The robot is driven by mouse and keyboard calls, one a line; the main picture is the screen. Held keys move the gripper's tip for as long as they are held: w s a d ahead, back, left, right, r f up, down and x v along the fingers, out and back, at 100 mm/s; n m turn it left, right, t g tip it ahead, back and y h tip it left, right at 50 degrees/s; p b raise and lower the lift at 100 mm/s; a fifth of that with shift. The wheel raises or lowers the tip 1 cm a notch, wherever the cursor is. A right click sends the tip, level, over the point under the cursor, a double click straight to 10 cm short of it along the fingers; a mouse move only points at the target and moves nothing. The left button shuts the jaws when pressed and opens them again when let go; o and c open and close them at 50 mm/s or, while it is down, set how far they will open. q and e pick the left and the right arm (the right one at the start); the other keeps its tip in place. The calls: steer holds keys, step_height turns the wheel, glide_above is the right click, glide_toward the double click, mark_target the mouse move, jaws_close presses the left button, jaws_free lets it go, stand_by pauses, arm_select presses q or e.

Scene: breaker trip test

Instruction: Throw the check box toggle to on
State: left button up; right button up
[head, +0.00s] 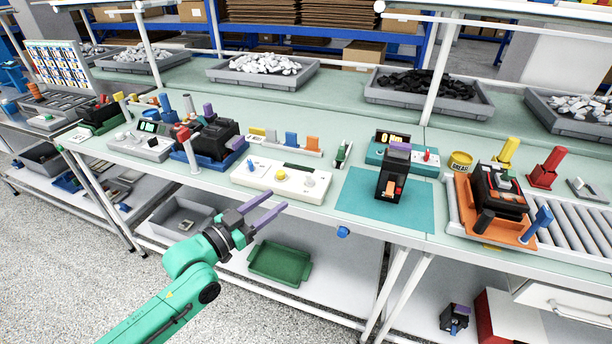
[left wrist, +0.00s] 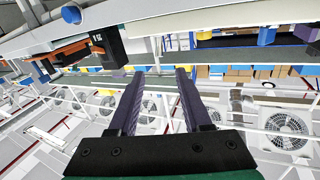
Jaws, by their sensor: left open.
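A teal box (head: 402,157) with a lit display and a small red toggle (head: 427,155) stands at the back of the bench, behind a black breaker (head: 392,178) on a teal mat (head: 365,193). A white box (head: 283,180) with a blue lever (head: 251,167) and a pale knob (head: 310,181) sits left of the mat. No label tells which is the check box, and the toggle's position is too small to read. My left gripper (head: 267,205) is open and empty, in front of the bench edge below the white box. Its purple fingers show apart in the left wrist view (left wrist: 160,72).
A blue knob (head: 343,232) sticks out at the bench's front edge. An orange tray (head: 492,228) with a black device stands right, beside a roller conveyor (head: 580,225). A blue tray (head: 205,158) with another device stands left. A green bin (head: 279,263) lies on the lower shelf.

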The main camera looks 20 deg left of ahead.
mark_target(308, 181)
arm_select(q)
steer(key=p+x, duration=0.1)
steer(key=x, duration=1.1)
steer(key=shift+w+d, duration=0.35)
steer(key=shift+w, duration=0.1)
jaws_close()
arm_select(e)
steer(key=shift+w+d+r, duration=0.1)
steer(key=shift+w+r, duration=0.3)
steer(key=shift+r, duration=0.4)
